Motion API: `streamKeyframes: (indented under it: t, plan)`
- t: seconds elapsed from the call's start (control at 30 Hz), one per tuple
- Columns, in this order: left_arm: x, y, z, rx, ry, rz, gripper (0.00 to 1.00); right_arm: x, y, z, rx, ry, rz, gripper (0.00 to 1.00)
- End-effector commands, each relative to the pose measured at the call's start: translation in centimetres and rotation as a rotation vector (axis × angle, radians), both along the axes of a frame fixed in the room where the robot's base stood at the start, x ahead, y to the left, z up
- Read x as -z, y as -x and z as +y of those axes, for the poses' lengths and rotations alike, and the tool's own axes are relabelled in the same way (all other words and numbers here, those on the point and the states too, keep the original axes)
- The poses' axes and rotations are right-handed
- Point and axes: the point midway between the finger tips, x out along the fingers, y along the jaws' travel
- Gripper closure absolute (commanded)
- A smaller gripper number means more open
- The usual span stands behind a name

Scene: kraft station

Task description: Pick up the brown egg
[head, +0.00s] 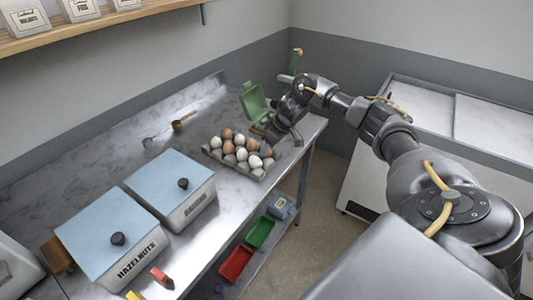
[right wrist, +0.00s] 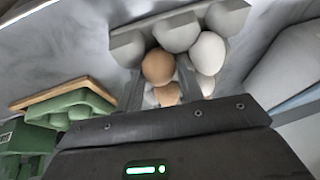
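A grey egg tray (head: 213,153) holds several brown and white eggs on the metal counter. A brown egg (head: 267,153) sits near its right end. My right gripper (head: 284,134) is just beyond the tray's right end, above the counter. In the right wrist view, two dark fingers are apart, with a brown egg (right wrist: 158,66) and a second brown egg (right wrist: 167,95) showing between them. I see no grip on either egg. White eggs (right wrist: 208,52) sit to their right. My left gripper is out of view.
An open green carton (head: 256,104) stands behind the right gripper; it also shows in the right wrist view (right wrist: 72,108). Two blue-lidded bins (head: 170,180) stand nearer on the counter. A small brass scoop (head: 181,122) lies at the back. Red (head: 236,264) and green trays are below.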

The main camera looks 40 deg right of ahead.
Motion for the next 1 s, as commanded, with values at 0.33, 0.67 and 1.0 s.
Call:
streamKeyframes:
  t: [0.33,0.67,1.0]
  plan:
    - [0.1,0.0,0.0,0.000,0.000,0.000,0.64,-0.2,0.0,0.0,0.000,0.000,0.000,0.72]
    - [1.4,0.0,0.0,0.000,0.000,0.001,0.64,-4.2,0.6,0.5,-0.005,0.002,-0.005,0.72]
    - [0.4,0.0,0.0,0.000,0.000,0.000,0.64,-10.5,5.7,5.4,-0.006,0.004,-0.004,0.72]
